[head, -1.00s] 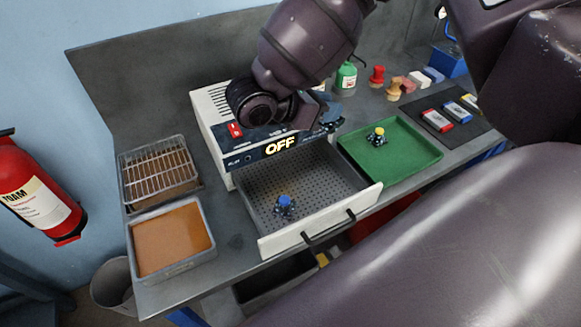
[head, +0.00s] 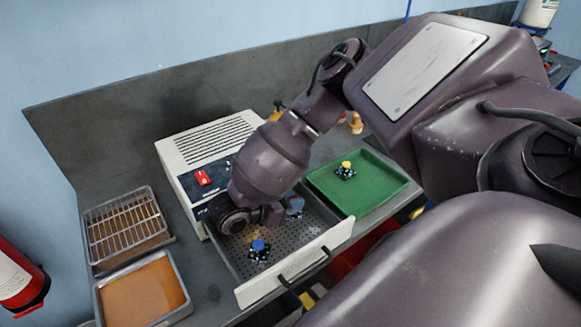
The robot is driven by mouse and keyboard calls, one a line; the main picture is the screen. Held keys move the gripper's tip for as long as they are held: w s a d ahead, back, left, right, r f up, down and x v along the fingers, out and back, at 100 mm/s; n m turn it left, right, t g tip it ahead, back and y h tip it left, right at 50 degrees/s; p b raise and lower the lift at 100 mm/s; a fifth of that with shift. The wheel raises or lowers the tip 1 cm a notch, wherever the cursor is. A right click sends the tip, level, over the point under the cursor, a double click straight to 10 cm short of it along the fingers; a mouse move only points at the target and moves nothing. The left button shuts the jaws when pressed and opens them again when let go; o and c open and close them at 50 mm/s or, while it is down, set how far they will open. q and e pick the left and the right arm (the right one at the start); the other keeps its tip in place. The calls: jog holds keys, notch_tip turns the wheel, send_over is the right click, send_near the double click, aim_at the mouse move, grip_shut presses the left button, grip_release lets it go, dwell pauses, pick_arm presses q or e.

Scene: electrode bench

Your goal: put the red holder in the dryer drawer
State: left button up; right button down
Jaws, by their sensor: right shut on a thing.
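The open dryer drawer (head: 293,265) has a perforated grey floor and a white front with a dark handle. A holder with a blue cap (head: 258,250) stands in its front left part. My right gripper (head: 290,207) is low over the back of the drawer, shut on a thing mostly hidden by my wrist. No red cap shows elsewhere, so I take it to be the red holder. I cannot tell whether it touches the drawer floor. My left gripper is out of view.
The white dryer (head: 205,150) with a red switch (head: 203,178) stands behind the drawer. A wire rack (head: 125,225) and a pan with an orange-brown surface (head: 145,295) lie at the left. My arm covers much of the bench's right side.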

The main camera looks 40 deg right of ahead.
jog(key=shift+f, duration=2.05)
jog(key=shift+f, duration=0.1)
jog(key=c, duration=0.9)
grip_release()
jog(key=v, duration=1)
jog(key=shift+a, duration=0.25)
jog(key=shift+v, duration=0.85)
